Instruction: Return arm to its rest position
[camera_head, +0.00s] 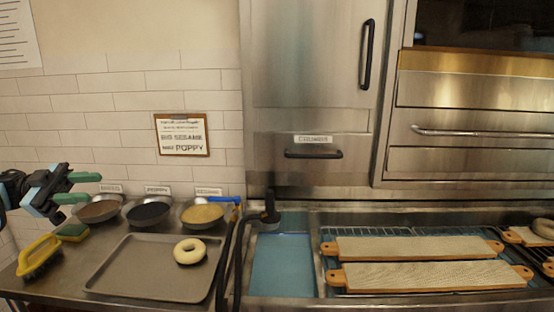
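My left gripper (79,188) is at the left edge of the head view, with its arm coming in from the left. Its two green-tipped fingers are apart and point right, with nothing between them. It shows in front of the wall and beside the bowls at the left end of the counter. My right gripper is not in view. A pale bagel (189,251) lies on the metal tray (140,287), apart from the gripper.
Bowls of toppings (150,213) stand behind the tray. A yellow-handled brush (38,257) and a sponge (73,232) lie at left. Right of the tray is a blue water basin (282,268) with a dark-handled tool (269,212). Long boards (430,275) lie farther right.

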